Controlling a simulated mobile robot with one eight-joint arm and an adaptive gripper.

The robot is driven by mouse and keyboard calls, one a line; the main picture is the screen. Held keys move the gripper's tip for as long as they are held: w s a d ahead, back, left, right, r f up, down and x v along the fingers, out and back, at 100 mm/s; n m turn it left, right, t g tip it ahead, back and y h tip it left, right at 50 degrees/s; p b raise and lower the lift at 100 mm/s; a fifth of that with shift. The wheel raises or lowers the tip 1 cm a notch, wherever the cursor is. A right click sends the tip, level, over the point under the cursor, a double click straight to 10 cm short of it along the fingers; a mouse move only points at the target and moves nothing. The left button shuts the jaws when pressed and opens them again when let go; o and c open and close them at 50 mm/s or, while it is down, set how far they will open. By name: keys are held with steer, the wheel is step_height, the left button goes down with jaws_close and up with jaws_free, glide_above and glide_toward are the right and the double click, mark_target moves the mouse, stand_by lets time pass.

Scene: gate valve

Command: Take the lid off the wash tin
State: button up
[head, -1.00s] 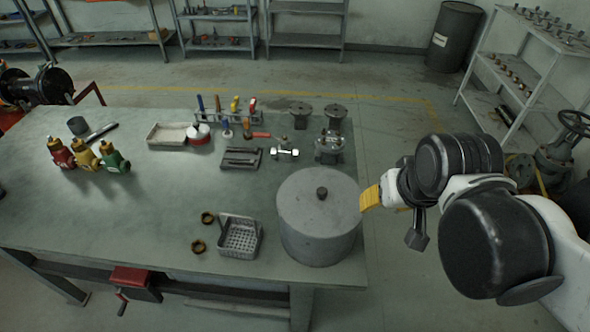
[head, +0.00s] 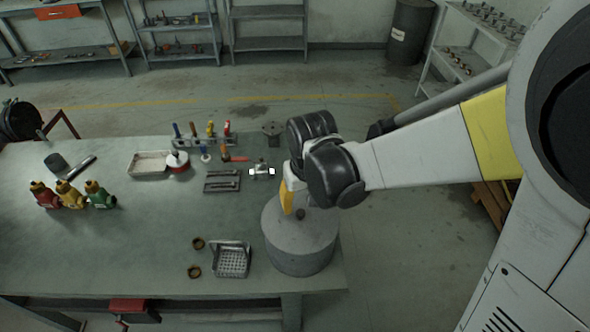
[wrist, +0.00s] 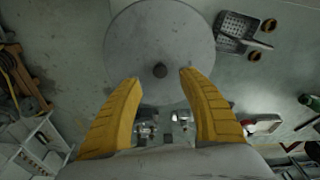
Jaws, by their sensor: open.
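The wash tin (head: 302,250) is a large grey round tin at the near right corner of the bench.
A perforated basket (head: 231,260) and two brass rings (head: 196,257) are left of the tin. A valve part, a tool tray (head: 222,181) and upright tools lie behind it. Three coloured bottle-like pieces (head: 70,195) stand at left. The bench's middle is clear.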

mark_target(301, 212)
steer(key=f, duration=0.2)
steer(key=f+b, duration=0.1)
steer(key=f, duration=0.1)
steer(key=f+b, duration=0.1)
steer(key=f, duration=0.1)
steer(key=shift+w+a, duration=0.1)
steer(key=shift+w, duration=0.3)
steer(key=shift+c, duration=0.4)
steer(key=shift+r, duration=0.1)
jaws_close()
